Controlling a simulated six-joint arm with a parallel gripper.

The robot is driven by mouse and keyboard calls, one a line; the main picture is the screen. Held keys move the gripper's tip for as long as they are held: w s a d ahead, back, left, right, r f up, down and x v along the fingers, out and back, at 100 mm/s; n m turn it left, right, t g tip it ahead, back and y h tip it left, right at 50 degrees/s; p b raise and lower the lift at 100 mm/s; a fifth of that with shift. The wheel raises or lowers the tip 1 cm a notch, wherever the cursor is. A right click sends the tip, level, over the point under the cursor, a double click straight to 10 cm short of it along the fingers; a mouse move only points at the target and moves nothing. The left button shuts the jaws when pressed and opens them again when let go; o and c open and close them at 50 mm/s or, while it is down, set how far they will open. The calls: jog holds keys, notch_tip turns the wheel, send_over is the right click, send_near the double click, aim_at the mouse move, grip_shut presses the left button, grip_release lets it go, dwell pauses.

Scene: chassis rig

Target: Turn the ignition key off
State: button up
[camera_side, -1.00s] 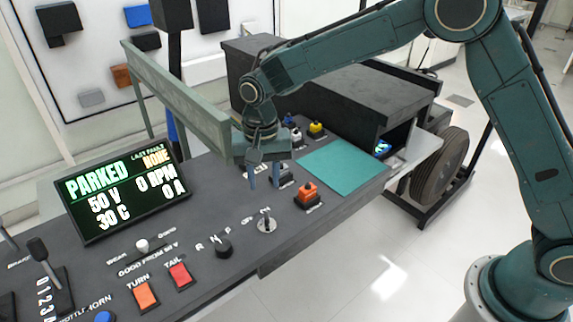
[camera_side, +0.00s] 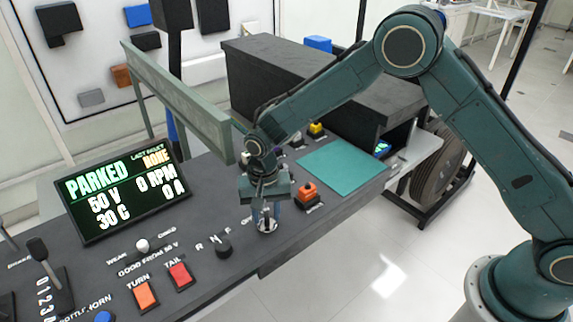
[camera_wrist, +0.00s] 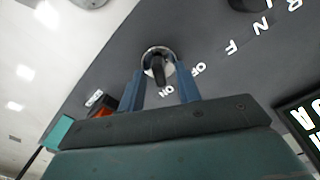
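The ignition key (camera_wrist: 158,68) is dark and sits in a round silver switch plate (camera_wrist: 150,50) at the upper middle of the wrist view. Its near end points roughly toward the ON label (camera_wrist: 167,91); the OFF label (camera_wrist: 198,69) is to the right. My gripper (camera_wrist: 160,70) is open, with one blue finger on each side of the key and visible gaps between. In the side view, my gripper (camera_side: 266,211) points down at the switch plate (camera_side: 267,227) near the panel's front edge, and largely hides the key.
An orange button (camera_side: 307,193) stands close to the right of my gripper. A black rotary knob (camera_side: 223,247) is to the left. The display (camera_side: 125,190) reads PARKED, 50 V, 0 RPM, 0 A. A raised grey-green rail (camera_side: 180,100) runs behind. The teal mat (camera_side: 342,167) is clear.

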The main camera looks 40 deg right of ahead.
grip_shut()
jog(key=shift+n, duration=0.4)
jog(key=n, duration=0.5)
jog(key=shift+a, duration=0.1)
jog(key=n, duration=0.6)
jog(key=shift+a, duration=0.1)
dwell(0.4)
grip_release()
